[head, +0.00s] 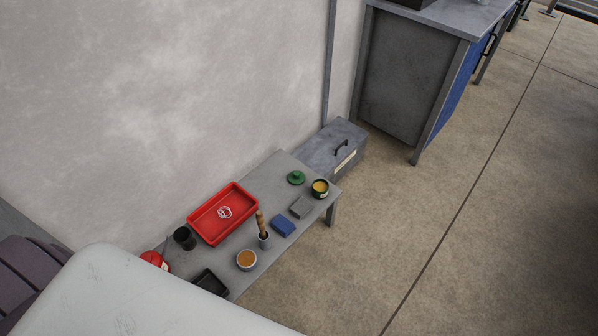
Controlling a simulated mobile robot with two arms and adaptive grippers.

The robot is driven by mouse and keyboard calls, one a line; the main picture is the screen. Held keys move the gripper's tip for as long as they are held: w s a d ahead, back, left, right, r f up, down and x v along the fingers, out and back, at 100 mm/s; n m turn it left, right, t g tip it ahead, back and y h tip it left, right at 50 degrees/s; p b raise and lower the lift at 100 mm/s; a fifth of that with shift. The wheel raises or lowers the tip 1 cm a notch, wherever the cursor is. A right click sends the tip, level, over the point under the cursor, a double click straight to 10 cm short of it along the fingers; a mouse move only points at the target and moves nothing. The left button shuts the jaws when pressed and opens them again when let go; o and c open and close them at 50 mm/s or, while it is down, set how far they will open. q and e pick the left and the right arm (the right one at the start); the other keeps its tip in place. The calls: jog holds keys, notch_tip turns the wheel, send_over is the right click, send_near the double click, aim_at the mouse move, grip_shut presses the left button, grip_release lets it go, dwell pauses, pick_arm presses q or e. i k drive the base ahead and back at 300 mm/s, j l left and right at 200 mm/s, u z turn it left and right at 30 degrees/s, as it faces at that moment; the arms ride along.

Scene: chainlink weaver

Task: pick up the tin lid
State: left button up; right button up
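A small green lid (296,178) with a knob on top lies on the far right part of a low grey bench (262,182). An open green tin (320,189) with yellow contents stands just to its right, slightly nearer; the two are apart. The lid is off the tin and nothing covers it. Neither of my grippers shows in the head view.
Along the bench are a red tray (223,213), a black cup (184,238), a brush (261,224) standing in a holder, a blue block (283,226), a grey block (301,207), an amber-filled cup (246,259) and a black tray (210,282). A grey metal box (335,149) stands behind. Open floor lies right.

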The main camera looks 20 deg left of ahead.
aim_at(297, 178)
jog(key=i+l+u, duration=0.25)
jog(key=i+l, duration=0.15)
jog(key=i+l+u, duration=0.25)
jog(key=i+l, duration=0.15)
jog(key=l, duration=0.15)
